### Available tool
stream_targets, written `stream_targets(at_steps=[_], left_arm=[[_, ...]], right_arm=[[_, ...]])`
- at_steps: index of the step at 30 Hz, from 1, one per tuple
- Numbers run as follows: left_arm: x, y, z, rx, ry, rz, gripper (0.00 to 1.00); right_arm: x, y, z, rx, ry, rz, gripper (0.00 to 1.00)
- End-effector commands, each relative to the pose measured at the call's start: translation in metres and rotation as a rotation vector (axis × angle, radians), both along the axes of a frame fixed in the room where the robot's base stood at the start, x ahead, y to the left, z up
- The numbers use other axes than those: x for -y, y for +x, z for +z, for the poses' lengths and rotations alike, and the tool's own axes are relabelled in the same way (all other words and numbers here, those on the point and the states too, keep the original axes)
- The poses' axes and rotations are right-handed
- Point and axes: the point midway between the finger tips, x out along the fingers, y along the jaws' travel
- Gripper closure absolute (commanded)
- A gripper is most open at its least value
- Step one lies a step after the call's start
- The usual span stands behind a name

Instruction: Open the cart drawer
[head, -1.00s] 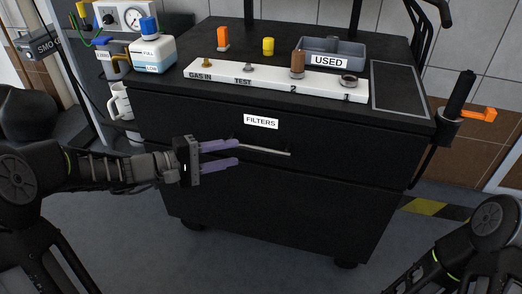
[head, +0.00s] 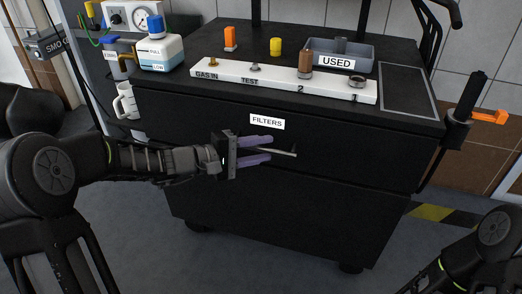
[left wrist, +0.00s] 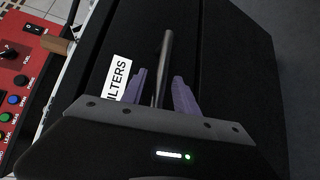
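The black cart (head: 330,215) has a top drawer (head: 350,150) marked by a white FILTERS label (head: 267,121). The drawer front sits flush with the cart, shut. Its thin grey bar handle (head: 290,153) is partly hidden by my left gripper (head: 270,147). In the left wrist view the handle (left wrist: 164,60) runs between the two purple fingers of my left gripper (left wrist: 160,88). The fingers are apart, with a gap on each side of the bar. Only part of my right arm shows at the lower right of the head view; its gripper is out of frame.
On the cart top are a white fitting rail (head: 280,79), a grey USED tray (head: 365,58), a blue-capped bottle (head: 160,52), and orange and yellow pieces. A tool holder with an orange part (head: 488,117) sticks out at the right. Floor before the cart is clear.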

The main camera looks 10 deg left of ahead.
Motion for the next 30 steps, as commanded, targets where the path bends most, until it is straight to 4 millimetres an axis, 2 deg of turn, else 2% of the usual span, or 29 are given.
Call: stream_targets(at_steps=[6,19,30], left_arm=[[0.0,0.0002,0.0001,0.0,0.0,0.0,0.64],[-0.0003,-0.0002,-0.0002,-0.001,0.001,0.001,0.99],[-0.0004,-0.0001,-0.0003,-0.001,0.001,0.001,1.0]], right_arm=[[-0.0001,0.0001,0.0002,0.0,0.0,0.0,0.46],[-0.0002,0.0,0.0002,0.0,0.0,0.0,0.46],[-0.0002,-0.0001,0.0002,0.0,0.0,0.0,0.46]])
